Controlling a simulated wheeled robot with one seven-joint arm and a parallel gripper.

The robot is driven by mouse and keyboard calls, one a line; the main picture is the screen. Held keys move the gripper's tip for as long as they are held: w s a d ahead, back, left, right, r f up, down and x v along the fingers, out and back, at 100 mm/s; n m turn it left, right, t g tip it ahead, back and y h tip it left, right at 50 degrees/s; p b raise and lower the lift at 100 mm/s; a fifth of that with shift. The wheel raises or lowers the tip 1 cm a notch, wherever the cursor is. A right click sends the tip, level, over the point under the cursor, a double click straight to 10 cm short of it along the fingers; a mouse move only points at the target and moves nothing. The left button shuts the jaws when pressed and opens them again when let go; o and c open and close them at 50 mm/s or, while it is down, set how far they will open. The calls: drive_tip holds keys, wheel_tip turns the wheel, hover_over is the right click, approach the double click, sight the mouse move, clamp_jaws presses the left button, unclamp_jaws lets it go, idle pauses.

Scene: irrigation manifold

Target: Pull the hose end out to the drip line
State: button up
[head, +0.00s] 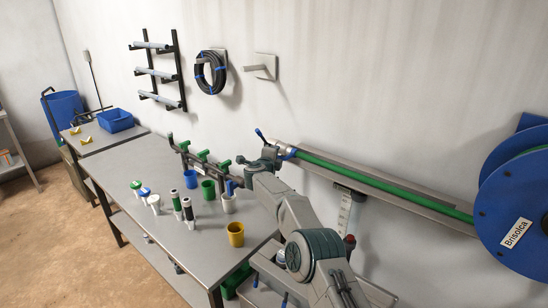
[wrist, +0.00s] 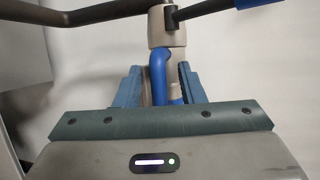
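The green hose (head: 385,184) runs from a blue reel at the right along a grey wall channel. Its pale end fitting (head: 278,146) is at the channel's left end, beside my gripper (head: 266,160). In the wrist view my gripper (wrist: 158,90) has its two fingers apart, with a blue bent part (wrist: 158,72) between them below a beige fitting (wrist: 166,27). A pale strip shows beside the left finger, so I see no firm grip. The lower part of the blue piece is hidden by the gripper body. The drip line cannot be singled out.
A steel bench (head: 150,232) holds several cups and bottles, including a yellow cup (head: 235,234). A manifold with green valves (head: 203,155) stands along its back. The blue reel (head: 515,215) is at the right. A coiled black hose (head: 211,72) hangs on the wall.

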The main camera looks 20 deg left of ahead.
drive_tip(key=shift+d, duration=0.15)
drive_tip(key=s+r+b, duration=0.2)
drive_tip(key=s+b, duration=0.5)
drive_tip(key=s, duration=0.6)
drive_tip(key=shift+s+r, duration=0.2)
drive_tip(key=shift+s, duration=0.1)
